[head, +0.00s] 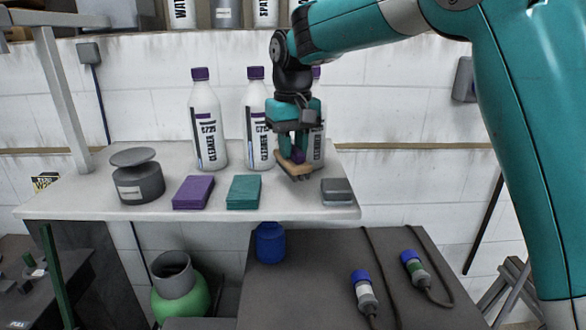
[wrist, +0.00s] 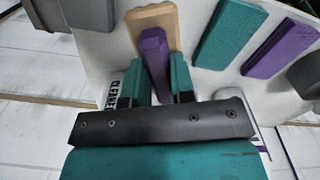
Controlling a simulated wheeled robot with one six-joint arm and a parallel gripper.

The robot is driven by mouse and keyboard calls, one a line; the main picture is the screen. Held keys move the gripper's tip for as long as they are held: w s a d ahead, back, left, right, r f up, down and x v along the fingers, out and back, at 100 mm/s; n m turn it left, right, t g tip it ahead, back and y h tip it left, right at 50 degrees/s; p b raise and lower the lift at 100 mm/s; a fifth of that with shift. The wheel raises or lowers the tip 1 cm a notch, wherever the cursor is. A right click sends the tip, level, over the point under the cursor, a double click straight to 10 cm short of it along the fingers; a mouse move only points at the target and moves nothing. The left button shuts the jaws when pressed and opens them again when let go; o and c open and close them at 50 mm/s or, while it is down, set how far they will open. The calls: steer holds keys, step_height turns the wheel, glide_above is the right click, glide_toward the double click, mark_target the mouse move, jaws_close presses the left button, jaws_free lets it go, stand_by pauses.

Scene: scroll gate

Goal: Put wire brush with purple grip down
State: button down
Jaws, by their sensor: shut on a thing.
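My gripper (head: 292,150) is shut on the purple grip of the wire brush (head: 294,168), whose tan wooden body shows below the fingers. The brush is at the right part of the white shelf (head: 120,208), over or on its surface; I cannot tell whether it touches. In the wrist view, the purple grip of the wire brush (wrist: 154,52) lies between the teal fingers of my gripper (wrist: 160,82), with the tan wood behind it.
A teal block (head: 244,191) and a purple block (head: 193,191) lie left of the brush. A grey block (head: 336,191) lies to its right near the shelf edge. White cleaner bottles (head: 207,120) stand behind. A dark round container (head: 137,178) stands at left.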

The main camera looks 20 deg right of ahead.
mark_target(293, 147)
steer(key=shift+f+p, duration=0.5)
steer(key=shift+f, duration=2.3)
steer(key=shift+f, duration=0.15)
steer(key=c, duration=1)
jaws_free()
step_height(293, 147, up, 12)
steer(key=shift+s+r+b, duration=0.1)
steer(key=shift+r+b, duration=0.1)
steer(key=shift+b, duration=0.7)
steer(key=shift+s+a+f+n+y+b, duration=0.9)
steer(key=shift+s+f, duration=1.5)
steer(key=shift+s, duration=2.65)
steer(key=shift+s+a+f+n+y+b, duration=0.4)
steer(key=shift+s+f+n, duration=1.35)
steer(key=shift+s, duration=3.35)
steer(key=shift+s+a+f+n+y+b, duration=0.45)
steer(key=shift+s+a+f+y, duration=0.45)
steer(key=shift+s+f, duration=3.15)
